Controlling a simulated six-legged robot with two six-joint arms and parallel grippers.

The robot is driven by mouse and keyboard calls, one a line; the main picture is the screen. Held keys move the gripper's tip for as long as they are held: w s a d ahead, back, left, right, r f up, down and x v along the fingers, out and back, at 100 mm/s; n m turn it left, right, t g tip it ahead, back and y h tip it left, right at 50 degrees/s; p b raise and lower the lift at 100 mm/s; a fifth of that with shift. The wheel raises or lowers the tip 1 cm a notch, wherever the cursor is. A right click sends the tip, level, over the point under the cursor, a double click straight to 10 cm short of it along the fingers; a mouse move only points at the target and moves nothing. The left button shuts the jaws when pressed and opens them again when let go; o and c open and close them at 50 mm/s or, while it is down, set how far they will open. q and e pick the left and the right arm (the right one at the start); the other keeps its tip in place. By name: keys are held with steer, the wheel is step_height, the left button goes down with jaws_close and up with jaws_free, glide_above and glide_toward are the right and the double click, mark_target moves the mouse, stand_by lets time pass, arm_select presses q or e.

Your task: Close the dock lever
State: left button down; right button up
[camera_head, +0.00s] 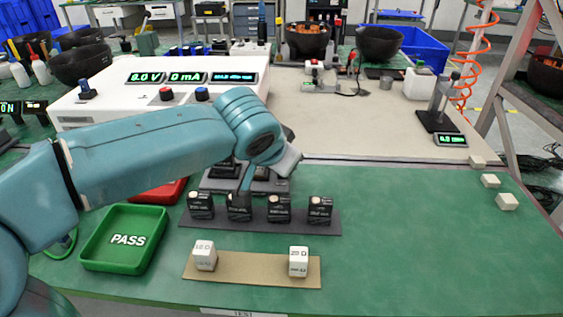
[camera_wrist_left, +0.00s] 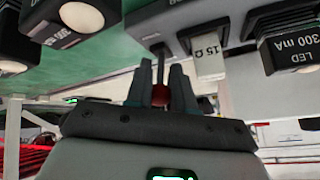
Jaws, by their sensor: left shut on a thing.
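The grey dock (camera_head: 278,186) stands in front of the white power supply, partly hidden behind my left arm. It also shows close up in the left wrist view (camera_wrist_left: 190,14), with a white block marked 15 Ω (camera_wrist_left: 208,58) and a black block marked LED 300 mA (camera_wrist_left: 290,40) at it. The dock lever (camera_wrist_left: 160,62) is a thin dark rod ending in a red knob (camera_wrist_left: 160,95). My left gripper (camera_wrist_left: 160,82) is shut on the red knob, one finger on each side. In the head view my left gripper (camera_head: 246,178) is at the dock, its fingertips partly hidden.
A row of black blocks (camera_head: 279,208) stands on a dark strip before the dock. Two white cubes (camera_head: 205,255) stand on a tan strip (camera_head: 250,270). A green PASS tray (camera_head: 95,257) and a red tray (camera_head: 158,191) lie left.

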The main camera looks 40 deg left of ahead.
arm_select(q)
steer(key=c, duration=1.3)
jaws_free()
steer(key=shift+c, duration=0.2)
steer(key=p+v, duration=0.4)
steer(key=v, duration=1.2)
steer(key=shift+r+p, duration=0.2)
steer(key=shift+p, duration=0.1)
steer(key=shift+s+d, duration=0.1)
